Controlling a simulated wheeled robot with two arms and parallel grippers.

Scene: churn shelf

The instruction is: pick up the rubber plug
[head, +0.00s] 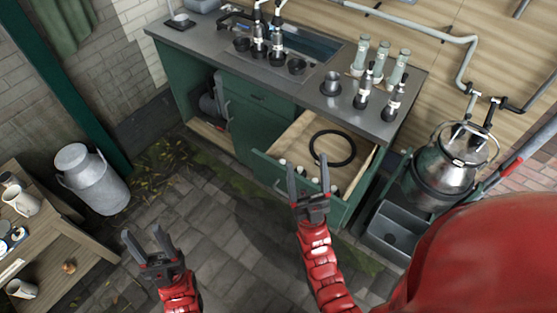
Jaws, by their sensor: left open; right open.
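I cannot single out a rubber plug for certain. An open green drawer (261,162) holds a black ring (349,150) and several small black-and-white pieces (283,162) near its front; they are too small to identify. My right gripper (308,168) is open and empty, its fingers pointing up in the picture over the drawer's front edge, hiding part of the drawer. My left gripper (143,236) is open and empty above the paved floor, left of the drawer.
A grey worktop (215,51) with a sink, bottles and cups stands above the drawer. A milk can (95,180) stands at left beside a wooden table (45,250) with mugs. A metal churn (440,165) and grey basin (393,228) are at right. Paved floor before the cabinet is open.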

